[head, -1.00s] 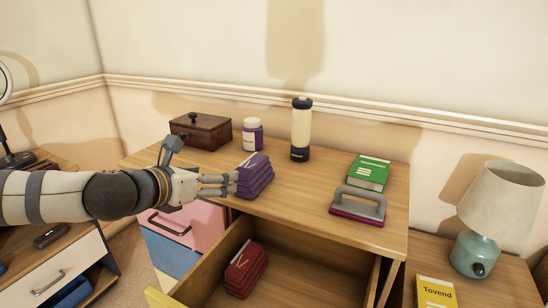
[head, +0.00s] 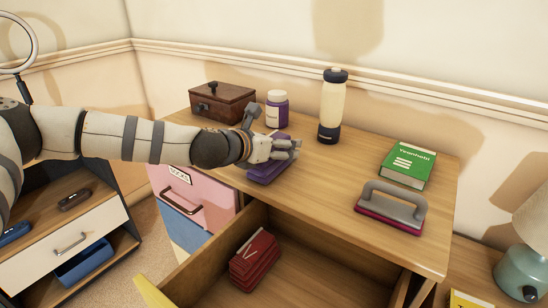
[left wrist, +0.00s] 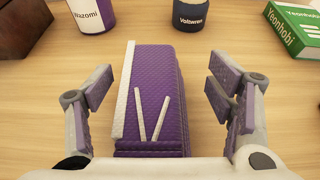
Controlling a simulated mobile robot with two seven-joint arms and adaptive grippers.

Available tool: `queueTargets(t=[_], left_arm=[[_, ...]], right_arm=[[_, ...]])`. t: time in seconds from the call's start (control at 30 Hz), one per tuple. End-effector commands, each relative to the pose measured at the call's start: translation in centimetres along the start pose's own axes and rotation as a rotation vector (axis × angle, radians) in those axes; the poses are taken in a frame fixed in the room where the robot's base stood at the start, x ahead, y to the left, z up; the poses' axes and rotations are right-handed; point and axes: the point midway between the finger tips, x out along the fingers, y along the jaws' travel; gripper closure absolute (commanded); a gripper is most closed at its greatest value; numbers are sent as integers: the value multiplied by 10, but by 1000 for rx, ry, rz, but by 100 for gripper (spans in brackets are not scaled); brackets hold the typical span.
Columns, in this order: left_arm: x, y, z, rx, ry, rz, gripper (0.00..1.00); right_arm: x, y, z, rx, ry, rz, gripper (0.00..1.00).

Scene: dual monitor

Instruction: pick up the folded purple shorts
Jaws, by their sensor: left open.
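The folded purple shorts (left wrist: 155,95) lie as a layered stack on the dresser top, with a white band and two white drawstring ends showing in the left wrist view. In the head view the shorts (head: 262,172) are partly hidden behind my left gripper (head: 286,148). In the left wrist view my left gripper (left wrist: 155,105) is open, with one finger on each side of the shorts and a gap between each finger and the cloth. My right gripper is not in view.
A wooden box (head: 222,102), purple-labelled jar (head: 277,109) and bottle (head: 332,107) stand behind the shorts. A green book (head: 408,165) and grey-handled tool (head: 392,207) lie to the right. An open drawer (head: 330,275) below holds folded red cloth (head: 256,262).

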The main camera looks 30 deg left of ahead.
Motion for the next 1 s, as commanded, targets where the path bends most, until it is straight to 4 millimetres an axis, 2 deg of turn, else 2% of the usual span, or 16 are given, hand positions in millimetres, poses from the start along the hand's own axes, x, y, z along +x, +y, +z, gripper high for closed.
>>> queueTargets(t=[0.17,0.4,0.43,0.77,0.87,0.93,1.0], left_arm=[[0,0,2,0,-3,0,25],[-1,0,2,1,-2,0,77],[-1,0,2,1,-2,0,80],[-3,0,7,1,-4,1,80],[-9,0,23,1,-10,1,80],[-17,0,41,3,-17,1,80],[-39,6,54,1,-23,3,80]], right_arm=[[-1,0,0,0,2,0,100],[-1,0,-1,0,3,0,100],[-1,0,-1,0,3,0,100],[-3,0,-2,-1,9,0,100],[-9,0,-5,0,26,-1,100],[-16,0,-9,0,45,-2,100],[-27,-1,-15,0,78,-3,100]])
